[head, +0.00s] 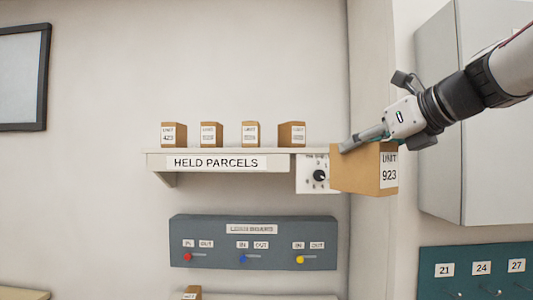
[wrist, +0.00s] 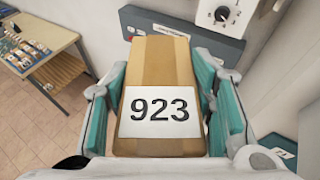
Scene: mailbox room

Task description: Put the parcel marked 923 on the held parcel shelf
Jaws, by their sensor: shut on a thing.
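The brown parcel marked 923 (head: 356,170) is held by my gripper (head: 366,139) in the head view, at the right end of the held parcel shelf (head: 280,161) and in front of it. In the wrist view the parcel (wrist: 160,75) lies between the two teal fingers of my gripper (wrist: 162,95), its 923 label facing the camera. The shelf is a pale wall shelf labelled HELD PARCELS. I cannot tell the exact gap between parcel and shelf.
Several small brown parcels, one marked 423 (head: 173,134), stand along the shelf top. A white dial box (head: 314,178) is beside the shelf's right end, partly behind the held parcel. A grey lever panel (head: 252,243) is below. A grey cabinet (head: 440,120) stands right.

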